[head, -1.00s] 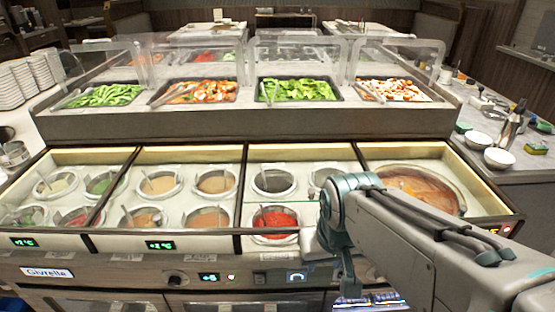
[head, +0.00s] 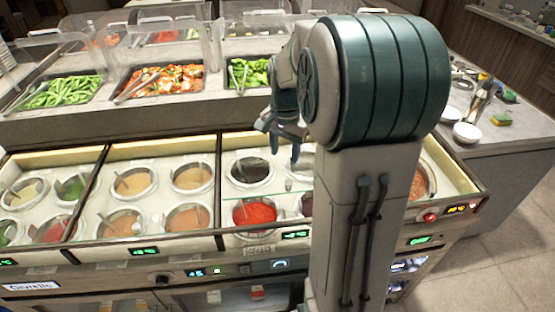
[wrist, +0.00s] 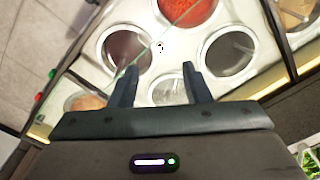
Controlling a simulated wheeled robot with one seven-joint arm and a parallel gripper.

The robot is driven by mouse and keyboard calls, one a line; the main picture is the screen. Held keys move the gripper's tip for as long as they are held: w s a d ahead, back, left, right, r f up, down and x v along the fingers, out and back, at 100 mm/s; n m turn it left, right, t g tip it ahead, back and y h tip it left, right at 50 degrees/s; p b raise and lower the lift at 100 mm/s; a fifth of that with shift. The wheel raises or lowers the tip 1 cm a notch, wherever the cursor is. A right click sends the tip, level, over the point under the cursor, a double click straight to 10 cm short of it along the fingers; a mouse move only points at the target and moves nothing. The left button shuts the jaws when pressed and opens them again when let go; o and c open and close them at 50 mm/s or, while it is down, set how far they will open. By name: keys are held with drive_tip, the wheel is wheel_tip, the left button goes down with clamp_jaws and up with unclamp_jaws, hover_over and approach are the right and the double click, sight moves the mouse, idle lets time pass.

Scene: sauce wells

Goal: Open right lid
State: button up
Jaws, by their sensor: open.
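The counter's right-hand sauce section (head: 275,192) has a thin greenish edge across it, which looks like a clear glass lid (head: 262,194). The same thin edge (wrist: 165,30) crosses the wrist view above the wells. The pane itself is hard to make out, and I see no clear handle. My gripper (head: 283,140) is open and empty, pointing down above the back of this section. In the wrist view my gripper (wrist: 159,72) has its fingers apart over the wells, with a well (wrist: 170,88) showing between them. My arm hides the section's right part in the head view.
A red sauce well (head: 254,212) and a dark sauce well (head: 250,170) lie left of my arm. A large brown-orange well (head: 421,182) is partly hidden at the right. Clear guards (head: 180,42) stand over salad trays behind. White bowls (head: 466,132) sit on the right counter.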

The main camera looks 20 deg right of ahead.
sight(288, 182)
drive_tip(key=shift+m, duration=0.7)
drive_tip(key=f, duration=0.4)
drive_tip(key=w+d+f+p, duration=0.1)
drive_tip(key=f, duration=0.4)
drive_tip(key=d+f+p, duration=0.1)
drive_tip(key=f, duration=0.4)
drive_tip(key=shift+w+d, duration=0.15)
drive_tip(key=shift+w, duration=0.2)
clamp_jaws()
